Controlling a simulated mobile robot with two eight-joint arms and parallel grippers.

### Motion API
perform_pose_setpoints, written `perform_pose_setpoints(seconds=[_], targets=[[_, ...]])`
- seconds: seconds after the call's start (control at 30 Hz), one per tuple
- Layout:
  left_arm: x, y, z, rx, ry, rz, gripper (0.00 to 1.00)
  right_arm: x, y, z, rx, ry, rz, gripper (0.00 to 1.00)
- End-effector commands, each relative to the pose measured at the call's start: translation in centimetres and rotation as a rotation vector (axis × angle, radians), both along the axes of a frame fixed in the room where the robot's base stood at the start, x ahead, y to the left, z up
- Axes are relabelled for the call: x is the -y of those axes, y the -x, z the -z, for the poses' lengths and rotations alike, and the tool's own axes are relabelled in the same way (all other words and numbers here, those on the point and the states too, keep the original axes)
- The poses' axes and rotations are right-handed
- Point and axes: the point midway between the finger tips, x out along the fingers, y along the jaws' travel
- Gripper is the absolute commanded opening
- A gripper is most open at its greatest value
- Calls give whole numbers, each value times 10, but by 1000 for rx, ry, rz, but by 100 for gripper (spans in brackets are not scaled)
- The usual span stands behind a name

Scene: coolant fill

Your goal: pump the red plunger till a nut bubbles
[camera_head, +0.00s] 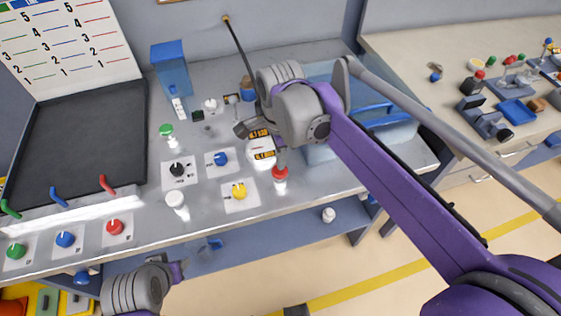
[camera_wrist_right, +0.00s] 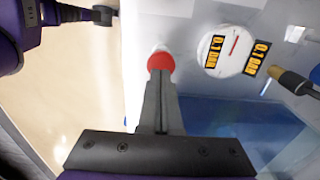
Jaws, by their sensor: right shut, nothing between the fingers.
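The red plunger (camera_head: 280,172) stands upright on a white base near the front edge of the grey bench. My right gripper (camera_head: 281,158) is directly above it, pointing down, shut and empty. In the right wrist view the red cap (camera_wrist_right: 161,62) shows just beyond the shut fingertips (camera_wrist_right: 160,76); I cannot tell whether they touch. A round white gauge (camera_head: 262,152) with orange displays is beside the plunger, partly behind my gripper; it also shows in the right wrist view (camera_wrist_right: 228,55), reading about 0.1 BAR. My left gripper (camera_head: 190,268) is low, in front of the bench; its fingers are unclear. I cannot make out any nut or bubbles.
Yellow (camera_head: 239,191), blue (camera_head: 221,158) and black (camera_head: 177,170) knobs and a white cap (camera_head: 175,199) sit left of the plunger. A clear blue tank (camera_head: 320,150) is behind my right arm. A thin black rod (camera_head: 236,45) leans at the back.

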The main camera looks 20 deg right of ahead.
Motion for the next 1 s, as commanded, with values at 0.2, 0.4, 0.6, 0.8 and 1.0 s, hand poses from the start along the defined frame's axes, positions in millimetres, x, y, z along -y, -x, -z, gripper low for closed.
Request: perform_pose_setpoints(seconds=[0.2,0.4,0.6,0.8,1.0], targets=[[0,0,1,0,0,0,50,0,0,14,0,0,0,0],[0,0,1,0,0,0,50,0,0,15,0,0,0,0],[0,1,4,-2,0,0,50,0,0,20,0,0,0,0],[0,4,17,-7,0,0,50,0,0,45,-1,0,0,0],[0,3,16,-7,0,0,50,0,1,45,-2,0,0,0]])
